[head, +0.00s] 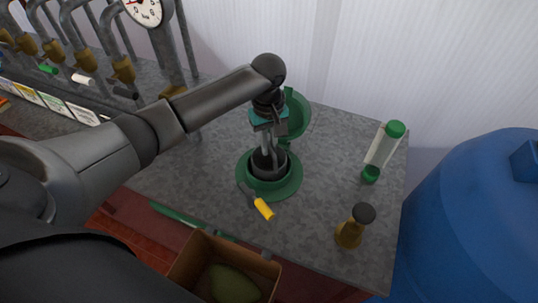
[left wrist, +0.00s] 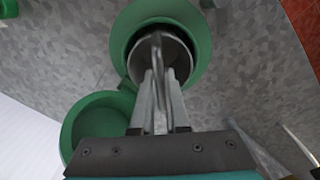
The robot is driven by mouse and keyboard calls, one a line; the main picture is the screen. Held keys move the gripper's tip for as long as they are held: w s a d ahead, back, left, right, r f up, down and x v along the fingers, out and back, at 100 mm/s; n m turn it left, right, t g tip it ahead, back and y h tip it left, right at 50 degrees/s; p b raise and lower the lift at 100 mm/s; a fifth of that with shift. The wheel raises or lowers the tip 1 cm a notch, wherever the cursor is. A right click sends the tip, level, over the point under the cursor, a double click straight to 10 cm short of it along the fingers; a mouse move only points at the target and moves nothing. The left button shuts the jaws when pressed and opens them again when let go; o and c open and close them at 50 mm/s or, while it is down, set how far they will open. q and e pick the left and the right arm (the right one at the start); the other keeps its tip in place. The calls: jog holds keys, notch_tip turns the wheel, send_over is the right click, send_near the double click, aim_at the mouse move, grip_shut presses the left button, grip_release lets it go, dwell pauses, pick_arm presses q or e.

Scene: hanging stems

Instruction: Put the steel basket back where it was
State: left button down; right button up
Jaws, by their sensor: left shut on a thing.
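The steel basket (left wrist: 181,55) sits down inside the round opening of a green housing (head: 290,186) set in the grey counter. The green housing's ring (left wrist: 201,20) surrounds it in the left wrist view. My left gripper (head: 267,150) points down over the opening and is shut on the basket's upright handle. The fingers (left wrist: 160,88) cover part of the handle and the near side of the basket. The housing's green hinged lid (head: 297,112) stands open behind the gripper. How deep the basket sits is hard to tell. My right gripper is not in view.
A yellow-handled lever (head: 263,208) is at the housing's front. Pipes with brass valves (head: 122,70) are back left. A blue barrel (head: 475,220) and cardboard box (head: 188,262) flank the counter.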

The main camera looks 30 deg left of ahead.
pick_arm(q)
notch_tip(320, 180, down, 4)
jog(key=shift+r+b, duration=0.1)
jog(key=shift+b, duration=0.25)
jog(key=c, duration=0.9)
grip_release()
notch_tip(320, 180, up, 12)
jog(key=shift+r+p, duration=0.1)
jog(key=shift+p, duration=1)
